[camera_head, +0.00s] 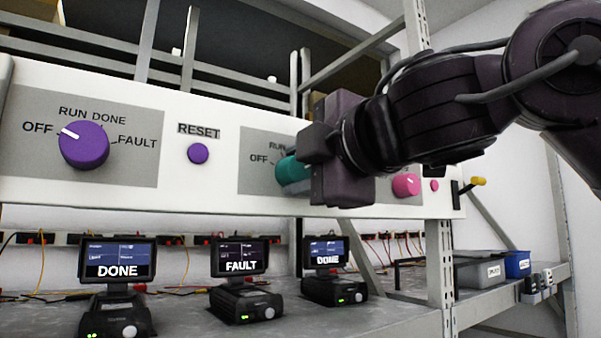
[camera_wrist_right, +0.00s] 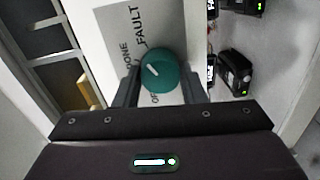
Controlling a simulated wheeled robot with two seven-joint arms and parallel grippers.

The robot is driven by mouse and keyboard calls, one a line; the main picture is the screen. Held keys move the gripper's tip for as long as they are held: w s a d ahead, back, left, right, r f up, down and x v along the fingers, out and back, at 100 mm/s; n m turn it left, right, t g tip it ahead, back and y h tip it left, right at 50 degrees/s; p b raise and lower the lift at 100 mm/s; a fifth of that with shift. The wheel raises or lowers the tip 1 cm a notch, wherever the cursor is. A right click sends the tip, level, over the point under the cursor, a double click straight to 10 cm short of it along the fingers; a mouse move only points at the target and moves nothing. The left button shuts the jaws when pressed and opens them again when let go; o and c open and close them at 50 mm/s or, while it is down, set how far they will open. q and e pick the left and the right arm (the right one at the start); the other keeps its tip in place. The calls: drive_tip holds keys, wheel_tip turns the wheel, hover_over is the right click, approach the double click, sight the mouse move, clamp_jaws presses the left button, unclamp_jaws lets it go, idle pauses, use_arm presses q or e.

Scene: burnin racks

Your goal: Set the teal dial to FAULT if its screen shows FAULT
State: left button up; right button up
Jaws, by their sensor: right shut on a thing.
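The teal dial (camera_head: 292,172) is on the white panel, partly hidden by my right gripper (camera_head: 312,160). The right wrist view shows the teal dial (camera_wrist_right: 158,72) between the two fingers, and the gripper is shut on it. Its white mark points up-left there, roughly toward the DONE label. FAULT is printed farther up, OFF below. RUN is hidden in that view. Three screens stand under the panel: the left screen (camera_head: 117,260) reads DONE, the middle screen (camera_head: 239,257) FAULT, the right screen (camera_head: 326,252) DONE. By order, the middle one matches the teal dial. My left gripper is not in view.
A purple dial (camera_head: 83,145) and purple RESET button (camera_head: 198,153) are left of the teal dial. A pink dial (camera_head: 405,185) and small pink button (camera_head: 434,185) are to its right. A grey bin (camera_head: 480,272) and blue bin (camera_head: 517,264) sit on the right shelf.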

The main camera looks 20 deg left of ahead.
drive_tip(key=shift+m, duration=0.5)
idle(0.3)
drive_tip(key=o, duration=1)
drive_tip(key=shift+s+d+f+b, duration=0.1)
drive_tip(key=shift+s+d+b, duration=0.25)
drive_tip(key=shift+b, duration=0.2)
drive_tip(key=b+v, duration=0.3)
drive_tip(key=v, duration=0.3)
drive_tip(key=shift+s+d, duration=0.15)
drive_tip(key=shift+d, duration=0.25)
